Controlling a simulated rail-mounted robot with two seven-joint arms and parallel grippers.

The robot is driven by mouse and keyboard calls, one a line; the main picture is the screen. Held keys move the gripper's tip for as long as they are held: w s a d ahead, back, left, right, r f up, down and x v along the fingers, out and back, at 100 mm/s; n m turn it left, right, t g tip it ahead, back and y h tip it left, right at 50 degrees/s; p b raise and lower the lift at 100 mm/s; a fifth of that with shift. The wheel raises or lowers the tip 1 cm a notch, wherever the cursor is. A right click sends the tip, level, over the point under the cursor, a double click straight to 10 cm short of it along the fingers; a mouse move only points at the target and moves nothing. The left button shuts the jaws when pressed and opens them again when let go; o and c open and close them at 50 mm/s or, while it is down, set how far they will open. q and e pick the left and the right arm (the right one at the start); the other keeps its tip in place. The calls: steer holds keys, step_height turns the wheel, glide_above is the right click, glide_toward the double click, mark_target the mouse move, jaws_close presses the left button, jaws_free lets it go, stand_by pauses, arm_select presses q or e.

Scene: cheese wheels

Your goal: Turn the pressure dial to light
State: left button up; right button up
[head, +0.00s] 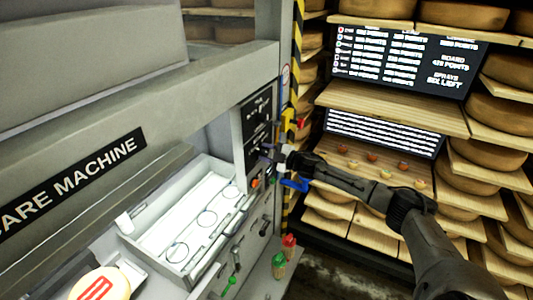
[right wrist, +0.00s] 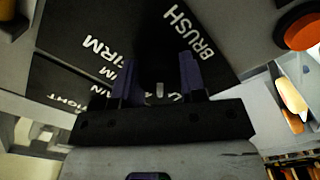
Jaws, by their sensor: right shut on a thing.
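My right gripper (head: 269,153) reaches the dark control panel (head: 256,118) on the front of the grey machine. In the right wrist view its two dark purple fingers (right wrist: 158,62) are closed around a dark dial (right wrist: 158,88) with a small light pointer mark. The word FIRM shows on the panel left of the fingers and BRUSH at the upper right. Other lettering is partly cut off or covered, and the LIGHT label cannot be made out fully. The dial is hidden behind the gripper in the head view. My left gripper is not in view.
An orange round button (right wrist: 302,27) sits right of the panel in the right wrist view. A white tray (head: 150,246) with ring marks lies below the panel. Red-topped and green-topped bottles (head: 279,265) stand on the lower ledge. Shelves of cheese wheels (head: 490,112) stand at the right.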

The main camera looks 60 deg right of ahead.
stand_by(0.3)
steer(key=o, duration=0.6)
steer(key=shift+c, duration=0.2)
steer(key=o, duration=0.3)
steer(key=shift+o, duration=0.2)
steer(key=shift+s+f, duration=0.15)
steer(key=shift+s, duration=0.7)
steer(key=s+d+p, duration=0.1)
steer(key=s, duration=1.1)
